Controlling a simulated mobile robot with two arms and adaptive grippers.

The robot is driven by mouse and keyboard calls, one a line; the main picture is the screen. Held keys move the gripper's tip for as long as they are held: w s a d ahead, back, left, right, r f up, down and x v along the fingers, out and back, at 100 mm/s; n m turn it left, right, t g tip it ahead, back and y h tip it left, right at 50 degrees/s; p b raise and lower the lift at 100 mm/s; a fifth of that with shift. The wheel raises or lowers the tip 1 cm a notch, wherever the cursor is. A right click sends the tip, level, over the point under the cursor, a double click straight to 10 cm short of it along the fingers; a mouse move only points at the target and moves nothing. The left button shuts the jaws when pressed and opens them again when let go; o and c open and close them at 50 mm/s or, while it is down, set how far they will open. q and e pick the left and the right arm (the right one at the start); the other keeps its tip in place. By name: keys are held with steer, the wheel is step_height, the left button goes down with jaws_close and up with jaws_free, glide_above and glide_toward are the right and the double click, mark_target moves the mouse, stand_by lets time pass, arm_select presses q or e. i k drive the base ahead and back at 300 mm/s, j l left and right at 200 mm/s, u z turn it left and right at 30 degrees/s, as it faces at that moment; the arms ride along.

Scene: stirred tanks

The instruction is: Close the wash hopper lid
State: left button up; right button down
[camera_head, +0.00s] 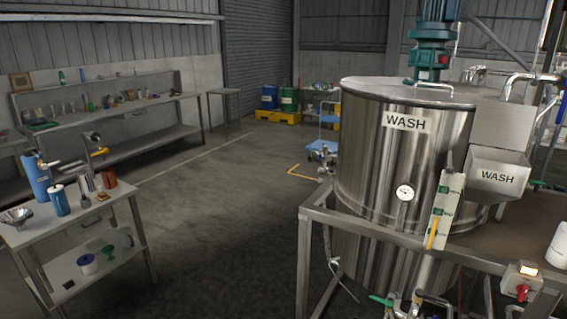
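The wash hopper (498,178) is a metal box with sloping sides and a "WASH" label, fixed to the right side of the large steel tank (380,150). A flat metal panel (503,125) stands up behind the hopper's top edge; it looks like the hopper lid, tilted up and open. The tank also carries a "WASH" label, and its round top (405,92) has a handle and is in place. The inside of the hopper is mostly hidden. Neither of my grippers shows in the head view.
A steel frame (390,232) with valves surrounds the tank, and pipes (520,82) run behind the hopper. A cart (75,215) with bottles stands at left. The floor (220,230) between is clear.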

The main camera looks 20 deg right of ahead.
mark_target(507, 125)
steer(key=k+l+z, duration=0.1)
steer(key=l, duration=0.45)
steer(key=k+l+z, duration=0.1)
steer(key=l, duration=0.5)
steer(key=k+l+z, duration=0.1)
steer(key=l, duration=0.45)
